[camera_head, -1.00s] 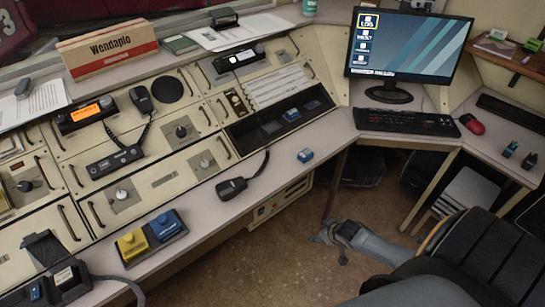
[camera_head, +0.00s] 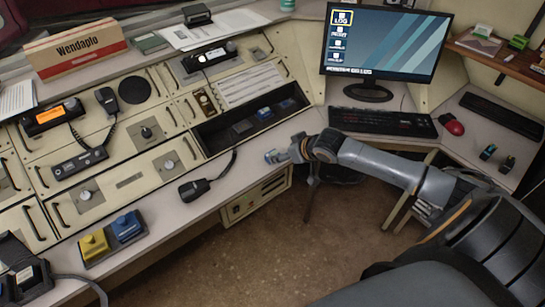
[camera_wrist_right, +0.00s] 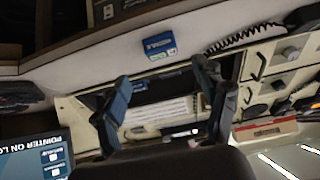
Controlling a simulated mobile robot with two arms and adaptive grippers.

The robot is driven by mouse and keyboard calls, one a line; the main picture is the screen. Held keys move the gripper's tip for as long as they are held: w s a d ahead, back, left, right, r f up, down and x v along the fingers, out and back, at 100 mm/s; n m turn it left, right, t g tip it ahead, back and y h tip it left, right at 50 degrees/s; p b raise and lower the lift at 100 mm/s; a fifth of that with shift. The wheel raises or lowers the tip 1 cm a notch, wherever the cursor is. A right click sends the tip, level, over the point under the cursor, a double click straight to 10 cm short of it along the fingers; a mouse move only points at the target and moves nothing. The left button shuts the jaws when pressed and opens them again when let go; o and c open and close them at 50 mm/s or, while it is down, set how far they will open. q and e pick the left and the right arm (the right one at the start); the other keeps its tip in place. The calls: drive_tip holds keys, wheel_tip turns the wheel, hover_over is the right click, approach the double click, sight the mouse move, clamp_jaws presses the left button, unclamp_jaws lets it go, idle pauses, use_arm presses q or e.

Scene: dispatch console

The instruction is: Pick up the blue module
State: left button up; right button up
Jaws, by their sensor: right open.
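The blue module (camera_head: 272,157) lies on the bare front ledge of the console, below the dark recessed bay. It also shows in the right wrist view (camera_wrist_right: 160,46), lying flat with a light label on its top. My right gripper (camera_head: 296,153) is at the ledge edge, just right of the module and partly overlapping it in the head view. In the right wrist view my right gripper (camera_wrist_right: 162,72) has its two fingers spread wide with nothing between them. The module is beyond the fingertips, apart from them. My left gripper is not in view.
The dark bay (camera_head: 215,140) holds several similar modules. The keyboard (camera_head: 382,122) and monitor (camera_head: 380,45) stand to the right. The ledge around the module is clear.

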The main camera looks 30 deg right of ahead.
sight(271, 153)
drive_tip(key=shift+x, duration=3.45)
drive_tip(key=shift+s+a, duration=0.1)
drive_tip(key=shift+a, duration=0.05)
drive_tip(key=c, duration=1.4)
drive_tip(key=shift+r, duration=0.1)
drive_tip(key=shift+r, duration=0.35)
wheel_tip(271, 153, up, 3)
drive_tip(key=shift+f, duration=0.15)
drive_tip(key=s+a+r, duration=0.2)
drive_tip(key=a+r, duration=0.1)
drive_tip(key=a, duration=0.1)
drive_tip(key=s+a+r, duration=0.2)
drive_tip(key=a+r, duration=0.1)
drive_tip(key=a, duration=0.1)
drive_tip(key=s+a+r+b, duration=0.1)
drive_tip(key=s+a+r, duration=0.1)
drive_tip(key=a+r, duration=0.1)
drive_tip(key=shift+s+a+r, duration=0.15)
drive_tip(key=shift+a+r, duration=0.15)
drive_tip(key=shift+a, duration=0.45)
